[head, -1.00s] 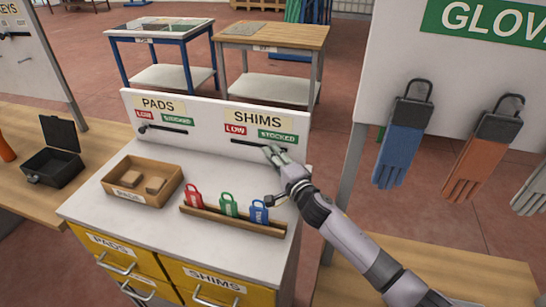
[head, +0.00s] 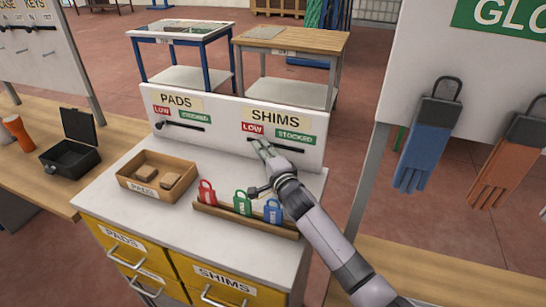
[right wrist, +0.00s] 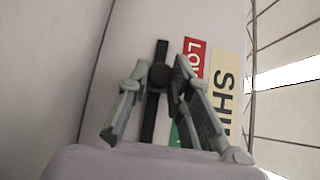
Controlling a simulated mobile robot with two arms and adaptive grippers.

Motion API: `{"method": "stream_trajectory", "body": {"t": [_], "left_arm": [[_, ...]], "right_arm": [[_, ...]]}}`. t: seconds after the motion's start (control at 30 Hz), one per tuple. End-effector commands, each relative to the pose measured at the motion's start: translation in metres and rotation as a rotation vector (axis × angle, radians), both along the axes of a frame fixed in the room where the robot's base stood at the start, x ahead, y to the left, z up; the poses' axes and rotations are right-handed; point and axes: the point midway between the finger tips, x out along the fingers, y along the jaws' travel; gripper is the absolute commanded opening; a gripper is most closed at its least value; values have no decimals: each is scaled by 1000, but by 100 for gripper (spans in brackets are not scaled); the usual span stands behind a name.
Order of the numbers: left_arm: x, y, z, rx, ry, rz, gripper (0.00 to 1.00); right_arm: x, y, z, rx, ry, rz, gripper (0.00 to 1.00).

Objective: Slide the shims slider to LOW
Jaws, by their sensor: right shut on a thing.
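The SHIMS slider is a dark slot (head: 287,148) under the SHIMS label (head: 276,117) on the white back panel. Its red LOW tag (head: 252,128) is at the left and its green STOCKED tag (head: 295,137) at the right. My right gripper (head: 261,147) is at the slot's left part, below LOW. In the right wrist view my right gripper (right wrist: 160,68) has its fingers on either side of the round black slider knob (right wrist: 160,76), shut on it. The knob is level with the red LOW tag (right wrist: 193,62) there. My left gripper is not in view.
A wooden tray (head: 130,188) sits to the left. The PADS slider (head: 180,126) is on the same panel. Gloves (head: 428,145) hang at the right.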

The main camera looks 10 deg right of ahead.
Motion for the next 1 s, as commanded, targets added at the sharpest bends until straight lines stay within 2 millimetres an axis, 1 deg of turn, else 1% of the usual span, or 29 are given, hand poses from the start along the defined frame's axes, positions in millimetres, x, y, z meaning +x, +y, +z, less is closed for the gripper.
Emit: {"method": "stream_trajectory", "body": {"t": [0.23, 0.27, 0.57, 0.87, 0.97, 1.0], "left_arm": [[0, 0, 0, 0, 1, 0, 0], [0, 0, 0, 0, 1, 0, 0], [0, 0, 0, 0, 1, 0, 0], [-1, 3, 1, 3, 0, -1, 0], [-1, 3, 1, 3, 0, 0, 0], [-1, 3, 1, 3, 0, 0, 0]], "right_arm": [[0, 0, -1, 3, 3, 1, 0], [0, 0, -1, 3, 3, 1, 20], [0, 0, 0, 1, 1, 0, 40], [0, 0, 0, 0, 1, 0, 41], [0, 0, 7, 0, -2, 0, 41], [0, -1, 12, -1, -3, -1, 41]]}}
